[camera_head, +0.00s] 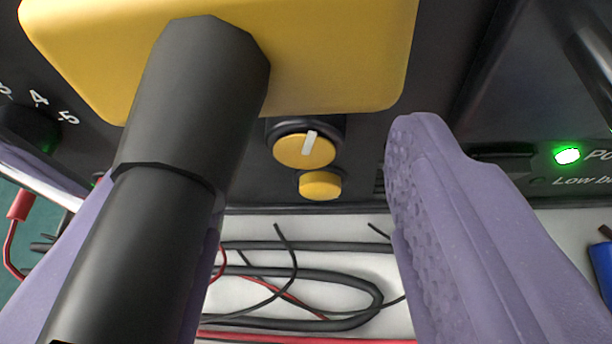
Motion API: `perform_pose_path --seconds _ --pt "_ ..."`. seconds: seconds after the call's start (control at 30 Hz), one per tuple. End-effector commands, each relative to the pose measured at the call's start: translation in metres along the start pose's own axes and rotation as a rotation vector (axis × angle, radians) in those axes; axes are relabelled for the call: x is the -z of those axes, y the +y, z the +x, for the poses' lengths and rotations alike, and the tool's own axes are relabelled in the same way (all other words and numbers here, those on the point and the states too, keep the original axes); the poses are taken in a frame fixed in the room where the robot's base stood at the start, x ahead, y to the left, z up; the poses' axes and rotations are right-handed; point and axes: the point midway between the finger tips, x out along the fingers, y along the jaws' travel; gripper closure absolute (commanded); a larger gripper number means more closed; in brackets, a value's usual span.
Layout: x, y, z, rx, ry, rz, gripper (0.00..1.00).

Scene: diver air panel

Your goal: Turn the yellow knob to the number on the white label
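A yellow knob (300,151) with a white pointer line on a black base sits on the dark panel, near the middle of the view. Its pointer tilts slightly right of straight up. A smaller yellow cap (320,186) sits just below it. My gripper (262,160) is open, with its two purple fingers wide apart. The right finger is right of the knob and does not touch it. The left finger is mostly hidden behind a thick black cylinder. No numbers show around the yellow knob, and I see no white label.
The black cylinder (190,130) crosses the left side, in front of a large yellow block (330,55). Black and red cables (300,285) lie on the white surface below. A green light (567,155) glows at right. Digits 3, 4, 5 (40,98) show at far left.

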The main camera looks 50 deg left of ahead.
Motion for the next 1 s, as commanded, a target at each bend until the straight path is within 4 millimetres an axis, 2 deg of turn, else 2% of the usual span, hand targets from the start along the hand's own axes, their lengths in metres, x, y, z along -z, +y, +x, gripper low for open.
perform_pose_path --seconds 0.27,0.37,0.6,0.7,0.8,1.0 --pt "0.001 0.000 -0.002 -0.001 0.001 -0.001 0.50" --pt "0.002 0.000 -0.012 -0.001 0.001 -0.001 0.50" --pt "0.003 0.000 -0.057 -0.002 0.001 0.000 0.50" --pt "0.002 0.000 -0.070 -0.001 0.000 0.001 0.50" --pt "0.001 0.000 -0.077 -0.001 0.000 0.001 0.50" --pt "0.000 0.000 -0.078 -0.001 0.000 0.000 0.50"
